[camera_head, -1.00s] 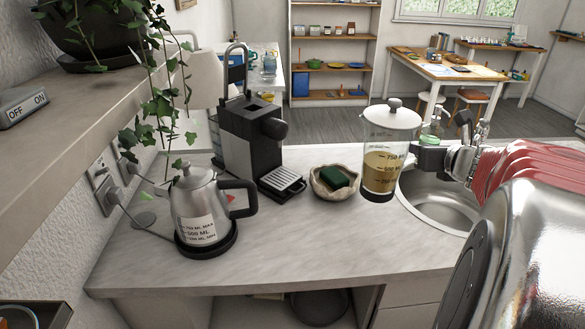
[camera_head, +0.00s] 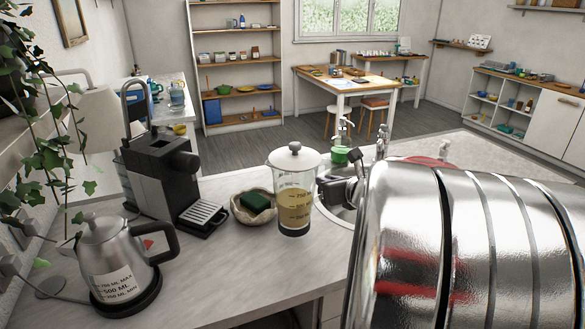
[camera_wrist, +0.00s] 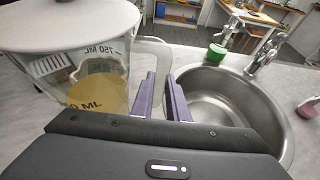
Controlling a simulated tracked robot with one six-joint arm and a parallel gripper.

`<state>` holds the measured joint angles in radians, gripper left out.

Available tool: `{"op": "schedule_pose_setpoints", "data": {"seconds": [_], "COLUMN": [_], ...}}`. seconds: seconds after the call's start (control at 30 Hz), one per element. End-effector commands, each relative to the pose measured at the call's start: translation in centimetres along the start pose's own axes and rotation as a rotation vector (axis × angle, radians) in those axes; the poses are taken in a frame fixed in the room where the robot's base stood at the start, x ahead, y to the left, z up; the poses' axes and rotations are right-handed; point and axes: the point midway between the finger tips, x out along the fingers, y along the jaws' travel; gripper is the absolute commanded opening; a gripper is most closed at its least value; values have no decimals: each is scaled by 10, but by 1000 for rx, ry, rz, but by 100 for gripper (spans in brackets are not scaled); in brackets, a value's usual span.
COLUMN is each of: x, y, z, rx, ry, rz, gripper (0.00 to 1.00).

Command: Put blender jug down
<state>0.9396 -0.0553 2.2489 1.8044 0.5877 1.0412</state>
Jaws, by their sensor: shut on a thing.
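The blender jug (camera_head: 294,208) is a clear upright vessel with a white lid, a dark base and yellowish-brown contents. It is over the counter between the bowl and the sink; I cannot tell if its base touches the counter. My gripper (camera_head: 326,191) is at the jug's right side, partly hidden by my arm. In the wrist view the jug (camera_wrist: 95,65) fills the left, and its clear handle (camera_wrist: 158,50) passes between the purple fingers of my gripper (camera_wrist: 163,95), which is shut on it.
The sink (camera_wrist: 220,90) lies just right of the jug. A bowl (camera_head: 240,212) with a green sponge (camera_head: 255,201) is close on its left. A coffee machine (camera_head: 160,175) and kettle (camera_head: 112,255) stand farther left. The front counter (camera_head: 225,265) is clear.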

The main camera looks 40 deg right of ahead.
Motion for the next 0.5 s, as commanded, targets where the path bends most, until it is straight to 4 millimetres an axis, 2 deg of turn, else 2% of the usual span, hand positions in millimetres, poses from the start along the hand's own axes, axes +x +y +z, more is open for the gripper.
{"op": "schedule_pose_setpoints", "data": {"seconds": [0.37, 0.5], "x": [1, 3], "y": [1, 1], "z": [0, -5], "rx": [0, 2], "ry": [-7, -6], "rz": [2, 2], "gripper": [0, 0]}}
